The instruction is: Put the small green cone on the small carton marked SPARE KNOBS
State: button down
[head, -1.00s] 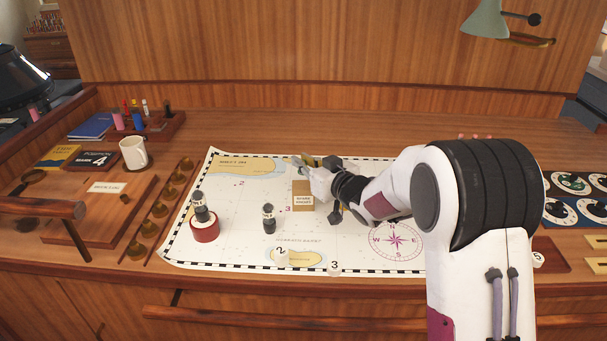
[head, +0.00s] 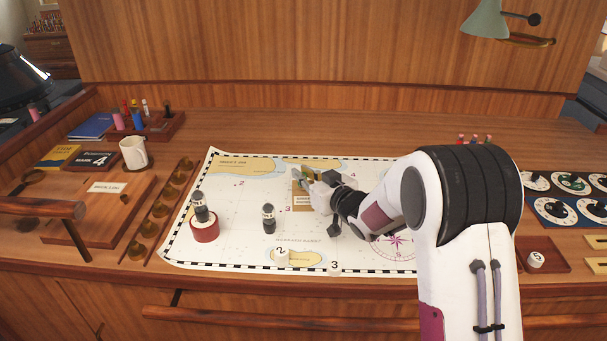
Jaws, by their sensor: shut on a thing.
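The small carton (head: 299,204) is a brown box standing on the chart; my gripper covers part of its top and label. My gripper (head: 303,177) is over the carton's far side, its fingers pointing to the back left. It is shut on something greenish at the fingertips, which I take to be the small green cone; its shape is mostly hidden. I cannot tell whether the held thing touches the carton.
Two dark knobbed pieces stand left, one on a red round base (head: 205,231), one on the chart (head: 269,220). White pieces marked 2 (head: 282,257) and 3 (head: 335,268) are at the chart's front. A mug (head: 133,152) stands far left. The chart's left middle is clear.

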jog(key=c, duration=2.1)
grip_release()
jog(key=shift+s+d+r, duration=0.1)
jog(key=shift+v, duration=5.9)
